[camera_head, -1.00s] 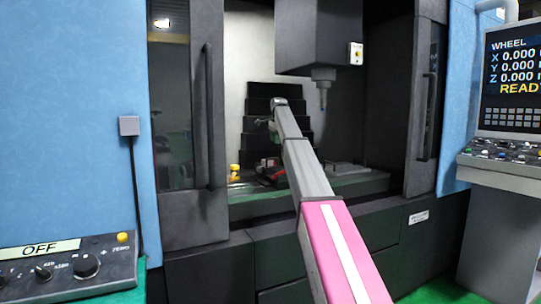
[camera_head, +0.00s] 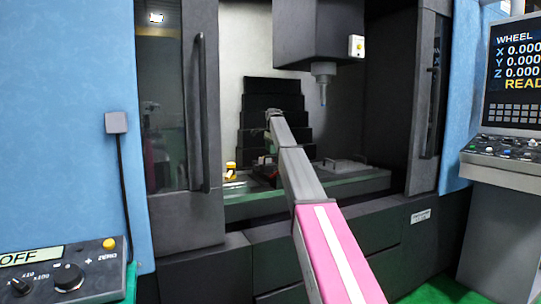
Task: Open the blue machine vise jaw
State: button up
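My pink and grey arm reaches through the open doorway of the machine. My gripper (camera_head: 270,138) is at its far end, small and dark against the black stepped cover, above the machine bed (camera_head: 250,207). I cannot tell whether its fingers are open or shut, or whether they touch anything. No blue vise can be made out. A dark item with some red (camera_head: 265,172) sits on the bed below my gripper, partly hidden by my arm; I cannot tell whether it is part of a vise.
A small yellow and white item (camera_head: 230,171) stands at the bed's left. A low dark fixture (camera_head: 345,166) lies right of my arm. The spindle head (camera_head: 322,30) hangs above. Dark doors with handles (camera_head: 203,110) frame the opening. A control console (camera_head: 505,150) stands right.

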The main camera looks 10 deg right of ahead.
jog(key=shift+w+a+f, duration=0.1)
jog(key=shift+w+f, duration=0.05)
jog(key=shift+f, duration=0.6)
jog(key=shift+w+f, duration=0.15)
jog(key=shift+f, duration=0.55)
grip_shut()
jog(key=s, duration=0.2)
jog(key=s+d, duration=0.1)
jog(key=s, duration=0.1)
jog(key=shift+d, duration=0.1)
jog(key=shift+w, duration=0.1)
grip_release()
